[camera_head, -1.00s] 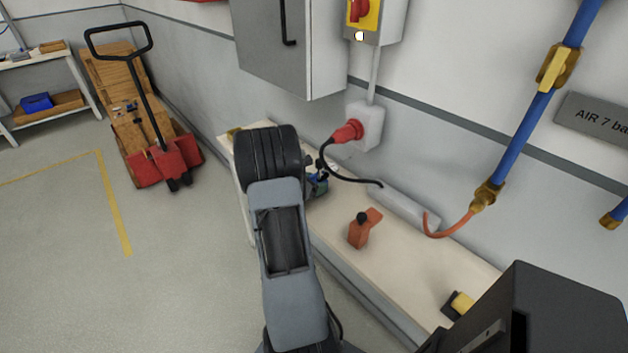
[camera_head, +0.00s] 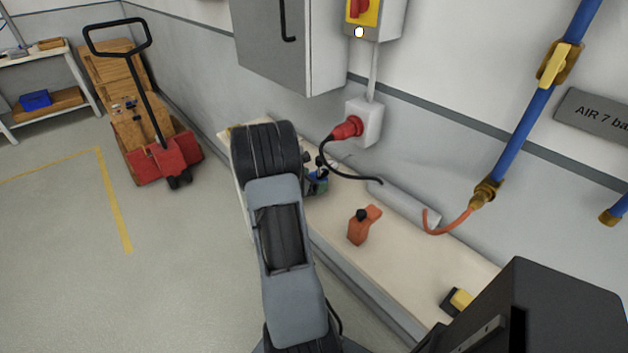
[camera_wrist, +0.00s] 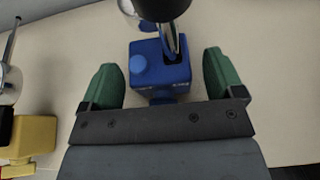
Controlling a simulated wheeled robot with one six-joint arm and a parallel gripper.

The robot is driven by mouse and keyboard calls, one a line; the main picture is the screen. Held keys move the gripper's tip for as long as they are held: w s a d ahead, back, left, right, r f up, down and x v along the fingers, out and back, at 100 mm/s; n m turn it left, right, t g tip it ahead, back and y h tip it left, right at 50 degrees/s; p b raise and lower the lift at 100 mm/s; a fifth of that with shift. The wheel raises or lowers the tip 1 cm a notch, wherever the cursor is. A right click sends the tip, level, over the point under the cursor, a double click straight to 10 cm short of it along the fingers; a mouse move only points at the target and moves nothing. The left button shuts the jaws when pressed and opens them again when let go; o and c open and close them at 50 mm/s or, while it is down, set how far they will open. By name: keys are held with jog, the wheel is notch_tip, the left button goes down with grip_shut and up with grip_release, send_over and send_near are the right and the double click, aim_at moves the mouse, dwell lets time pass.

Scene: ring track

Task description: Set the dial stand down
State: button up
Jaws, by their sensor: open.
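The dial stand has a blue base (camera_wrist: 160,65) with a round knob on top and a metal post rising from it. In the wrist view it stands on the pale bench top between the two green fingers of my gripper (camera_wrist: 165,80). The fingers are open, with a gap on each side of the base. A black part at the top of the picture hides some of the post. In the head view a small blue part of the stand (camera_head: 318,182) shows beside my arm, which hides the rest and my gripper.
An orange tool (camera_head: 361,228) stands on the bench (camera_head: 400,277) to the right. A yellow object (camera_wrist: 35,138) is left of my gripper. A yellow-and-black item (camera_head: 458,301) lies farther right.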

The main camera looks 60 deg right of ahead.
jog(key=a+r+m+t+y, duration=0.2)
jog(key=a+r+m+y, duration=0.1)
jog(key=a, duration=1.1)
jog(key=a+r+m+t+y, duration=0.3)
jog(key=a+r+m+y, duration=0.1)
jog(key=a, duration=1.1)
jog(key=a+r+m+t+y, duration=0.2)
jog(key=a+m+y, duration=0.4)
jog(key=a, duration=0.9)
jog(key=shift+s+a+r+m, duration=0.2)
jog(key=shift+a+r+m, duration=0.05)
jog(key=shift+r+m, duration=0.5)
